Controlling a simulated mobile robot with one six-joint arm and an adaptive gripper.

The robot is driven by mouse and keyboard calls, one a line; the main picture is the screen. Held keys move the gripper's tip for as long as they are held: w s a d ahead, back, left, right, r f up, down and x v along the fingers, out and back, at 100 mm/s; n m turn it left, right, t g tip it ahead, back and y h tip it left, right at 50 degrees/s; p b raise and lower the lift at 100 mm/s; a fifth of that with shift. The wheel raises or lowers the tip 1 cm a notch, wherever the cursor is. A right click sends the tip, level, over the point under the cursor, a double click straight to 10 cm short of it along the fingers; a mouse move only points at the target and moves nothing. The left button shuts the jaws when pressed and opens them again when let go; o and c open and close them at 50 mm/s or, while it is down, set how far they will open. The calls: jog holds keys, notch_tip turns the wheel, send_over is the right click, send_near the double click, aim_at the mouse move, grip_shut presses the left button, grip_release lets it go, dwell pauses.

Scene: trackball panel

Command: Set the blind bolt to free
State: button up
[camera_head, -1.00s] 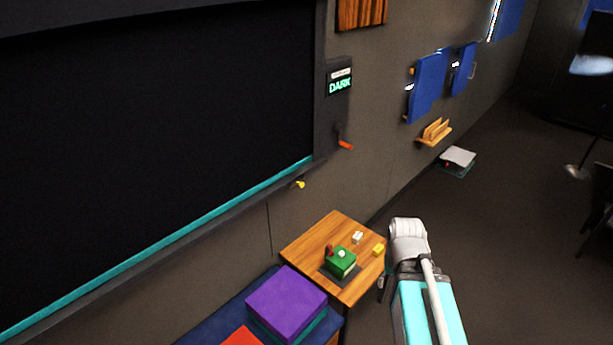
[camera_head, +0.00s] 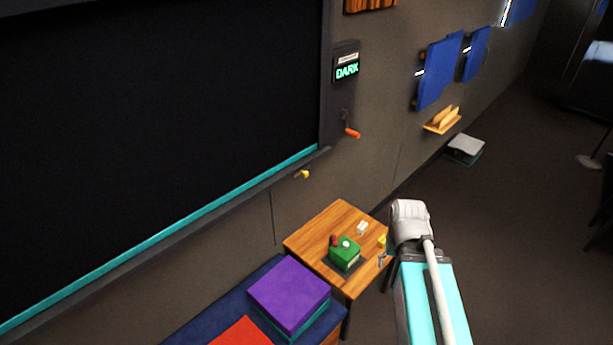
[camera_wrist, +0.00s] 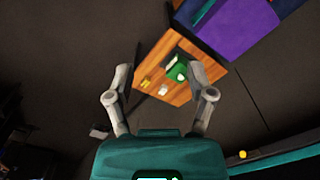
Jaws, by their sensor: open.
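A small yellow knob (camera_head: 303,174), which looks like the blind bolt, sticks out at the lower right end of the dark blind (camera_head: 160,130), just under its teal bottom bar (camera_head: 200,207). A yellow spot in the wrist view (camera_wrist: 242,154), low right beside the teal bar, looks like the same knob. My gripper (camera_wrist: 160,76) is open and empty in the wrist view, its two fingers spread above the wooden side table. It is well apart from the knob. In the head view my arm hides most of the gripper, right of the table.
A wooden table (camera_head: 310,240) holds a green box (camera_head: 344,258) with small knobs, a white piece and a yellow piece. A purple block (camera_head: 290,292) stands to its left. An orange-handled crank (camera_head: 351,132) hangs below a display (camera_head: 346,70) reading DARK. Open floor lies right.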

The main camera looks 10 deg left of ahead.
jog(key=w+a+f+n+t+y+b, duration=0.2)
jog(key=w+a+f+n+y+b, duration=0.1)
jog(key=w+a+f+b, duration=0.4)
jog(key=n+t+y+b, duration=0.7)
jog(key=t+y+b, duration=0.3)
jog(key=b, duration=0.6)
send_near(307, 175)
jog(key=s+d+g+y, duration=0.1)
jog(key=d, duration=0.2)
jog(key=shift+s+f, duration=0.1)
jog(key=shift+s, duration=0.1)
jog(key=x, duration=1.3)
jog(key=shift+w+a, duration=0.25)
jog(key=shift+w, duration=0.05)
jog(key=shift+c, duration=0.2)
grip_shut()
